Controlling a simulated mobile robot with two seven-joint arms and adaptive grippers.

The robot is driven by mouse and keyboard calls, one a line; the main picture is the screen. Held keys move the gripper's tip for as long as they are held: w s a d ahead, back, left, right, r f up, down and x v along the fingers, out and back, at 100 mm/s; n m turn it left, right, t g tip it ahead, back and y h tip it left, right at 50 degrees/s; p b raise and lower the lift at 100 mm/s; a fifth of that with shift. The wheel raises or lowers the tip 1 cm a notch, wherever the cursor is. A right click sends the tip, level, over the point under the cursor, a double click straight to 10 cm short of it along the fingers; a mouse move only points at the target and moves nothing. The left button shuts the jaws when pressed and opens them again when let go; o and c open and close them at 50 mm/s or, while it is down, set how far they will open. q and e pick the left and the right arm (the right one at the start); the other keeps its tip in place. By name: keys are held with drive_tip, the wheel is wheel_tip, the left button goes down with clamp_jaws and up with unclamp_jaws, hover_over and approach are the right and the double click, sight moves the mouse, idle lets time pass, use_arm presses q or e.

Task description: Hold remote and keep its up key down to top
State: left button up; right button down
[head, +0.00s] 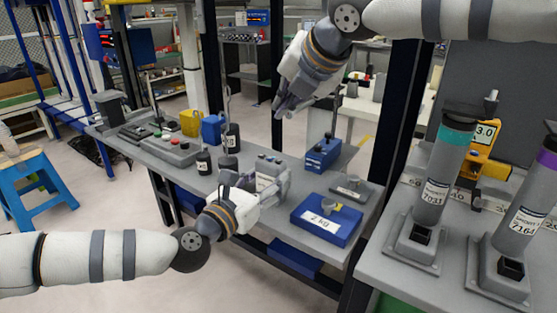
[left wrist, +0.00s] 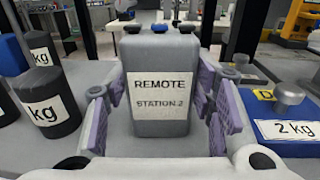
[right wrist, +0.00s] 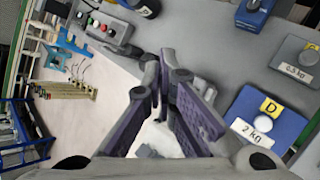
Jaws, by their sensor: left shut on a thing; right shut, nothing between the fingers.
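The remote (left wrist: 160,100) is an upright grey box with a white label reading REMOTE STATION 2. Its top carries a row of small keys (left wrist: 160,29); which one is the up key I cannot tell. My left gripper (left wrist: 160,118) has its purple-padded fingers on both sides of the remote and is shut on it. In the head view the remote (head: 268,170) is over the grey bench, partly hidden by the left gripper (head: 262,188). My right gripper (head: 282,106) is shut and empty, above and apart from the remote. Its fingers also show together in the right wrist view (right wrist: 165,70).
On the bench, a blue 2 kg weight (head: 340,231), a grey block (head: 352,190) and a blue box (head: 322,153) stand to the right. Black weights (head: 203,162) and a grey button box (head: 170,149) are to the left. Labelled cylinders (head: 437,180) stand on the right bench.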

hover_over(283, 163)
wheel_tip(283, 163, down, 8)
drive_tip(key=shift+w+r, duration=0.1)
drive_tip(key=shift+r, duration=0.15)
drive_tip(key=shift+f, duration=0.1)
idle(1.3)
drive_tip(key=shift+f, duration=0.3)
drive_tip(key=shift+f, duration=0.3)
idle(0.6)
idle(4.2)
drive_tip(key=shift+r, duration=0.75)
